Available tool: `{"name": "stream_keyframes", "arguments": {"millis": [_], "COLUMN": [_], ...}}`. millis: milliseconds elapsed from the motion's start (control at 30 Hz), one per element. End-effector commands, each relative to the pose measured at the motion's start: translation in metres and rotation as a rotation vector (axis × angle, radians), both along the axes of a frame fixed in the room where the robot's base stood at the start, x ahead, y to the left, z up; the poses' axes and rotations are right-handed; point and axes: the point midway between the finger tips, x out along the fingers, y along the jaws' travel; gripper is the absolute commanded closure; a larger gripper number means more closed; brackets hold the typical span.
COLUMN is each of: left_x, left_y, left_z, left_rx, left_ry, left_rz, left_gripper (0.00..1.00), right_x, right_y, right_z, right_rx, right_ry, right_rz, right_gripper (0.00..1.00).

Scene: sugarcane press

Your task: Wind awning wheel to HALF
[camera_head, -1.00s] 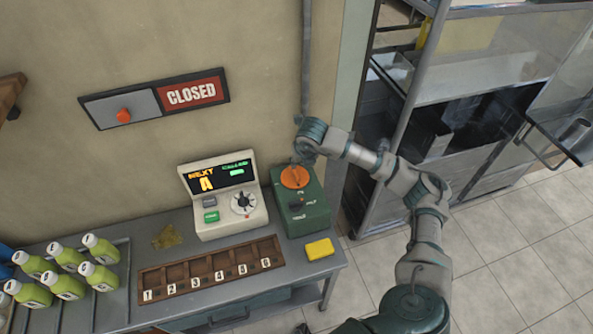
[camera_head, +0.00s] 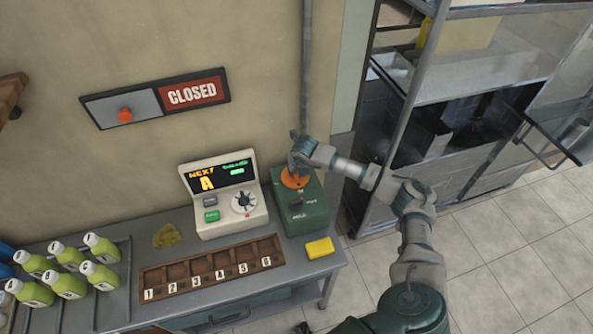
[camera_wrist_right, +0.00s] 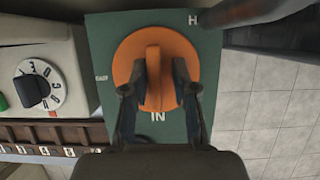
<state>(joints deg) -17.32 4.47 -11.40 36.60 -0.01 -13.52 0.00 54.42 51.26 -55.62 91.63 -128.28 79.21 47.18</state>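The orange awning wheel (camera_head: 294,180) sits on top of a green box (camera_head: 314,214) at the right end of the counter. In the right wrist view the wheel (camera_wrist_right: 172,48) is a disc with a raised ridge, which points toward the IN mark. My right gripper (camera_head: 297,163) is over the wheel. In the wrist view its fingers (camera_wrist_right: 158,92) are apart on either side of the ridge, with a gap visible on the right; contact on the left is unclear. My left gripper is not in view.
A cream console (camera_head: 225,196) with a dial and screen stands left of the green box. A slotted wooden tray (camera_head: 205,284), a yellow block (camera_head: 320,248) and several green bottles (camera_head: 66,285) are on the counter. A CLOSED sign (camera_head: 192,93) hangs on the wall.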

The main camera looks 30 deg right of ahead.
Motion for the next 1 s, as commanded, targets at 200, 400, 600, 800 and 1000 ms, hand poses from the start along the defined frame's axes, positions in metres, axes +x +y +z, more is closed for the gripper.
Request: {"name": "stream_keyframes", "arguments": {"millis": [200,400,600,800,1000], "left_x": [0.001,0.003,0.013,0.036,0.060], "left_y": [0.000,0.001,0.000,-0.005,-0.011], "left_z": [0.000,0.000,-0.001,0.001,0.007], "left_rx": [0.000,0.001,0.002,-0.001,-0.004], "left_ry": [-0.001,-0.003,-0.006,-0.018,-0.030], "left_rz": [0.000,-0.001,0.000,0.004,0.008], "left_gripper": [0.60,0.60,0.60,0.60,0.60], "right_x": [-0.001,-0.001,-0.001,-0.001,-0.001], "right_y": [0.002,0.001,0.000,-0.001,-0.002], "right_z": [-0.001,-0.001,-0.003,-0.003,-0.004], "right_rx": [0.000,0.003,0.003,0.002,0.003], "right_ry": [0.003,0.001,0.002,0.002,0.000], "right_rz": [0.001,0.014,0.079,0.217,0.402], "right_gripper": [1.00,1.00,1.00,1.00,1.00]}}
